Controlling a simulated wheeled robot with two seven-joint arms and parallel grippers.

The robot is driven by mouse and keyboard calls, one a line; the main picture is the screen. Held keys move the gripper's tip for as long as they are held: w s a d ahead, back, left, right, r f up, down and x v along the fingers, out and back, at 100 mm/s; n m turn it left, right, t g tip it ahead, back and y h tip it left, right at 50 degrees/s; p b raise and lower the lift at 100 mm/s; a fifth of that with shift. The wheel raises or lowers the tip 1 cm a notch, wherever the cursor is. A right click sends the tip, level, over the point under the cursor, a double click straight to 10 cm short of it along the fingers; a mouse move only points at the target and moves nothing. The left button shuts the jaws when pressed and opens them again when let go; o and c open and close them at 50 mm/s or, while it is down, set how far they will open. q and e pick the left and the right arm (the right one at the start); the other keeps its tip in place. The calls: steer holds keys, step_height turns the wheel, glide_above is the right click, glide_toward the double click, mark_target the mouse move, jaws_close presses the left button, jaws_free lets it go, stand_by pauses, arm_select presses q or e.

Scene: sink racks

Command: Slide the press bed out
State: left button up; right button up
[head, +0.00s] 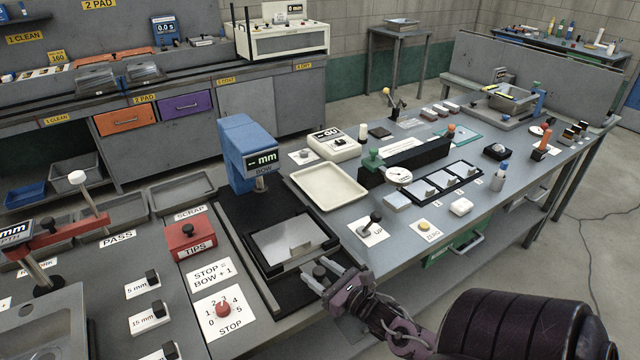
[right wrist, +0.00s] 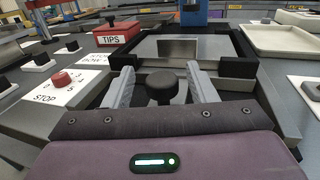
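The blue press (head: 247,150) with a "-- mm" display stands at the back of a long black base (head: 240,210). The press bed (head: 270,262), a dark frame with a shiny metal plate (head: 288,240), lies on this base in front of the press column. A black round knob (head: 320,271) sits at the bed's front; it also shows in the right wrist view (right wrist: 162,87). My right gripper (head: 328,277) is open, with one finger on each side of the knob and visible gaps between. My left gripper is not in view.
A red TIPS box (head: 191,240) and a red STOP dial (head: 222,308) stand left of the base. A cream tray (head: 328,184) and an UP lever (head: 372,225) stand to its right. Floor (head: 540,260) is open beyond the bench's front edge.

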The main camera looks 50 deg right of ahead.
steer(key=shift+s+f, duration=0.15)
steer(key=shift+s, duration=0.2)
steer(key=s+b, duration=0.1)
steer(key=s, duration=0.6)
steer(key=shift+b, duration=0.3)
steer(key=shift+d, duration=0.1)
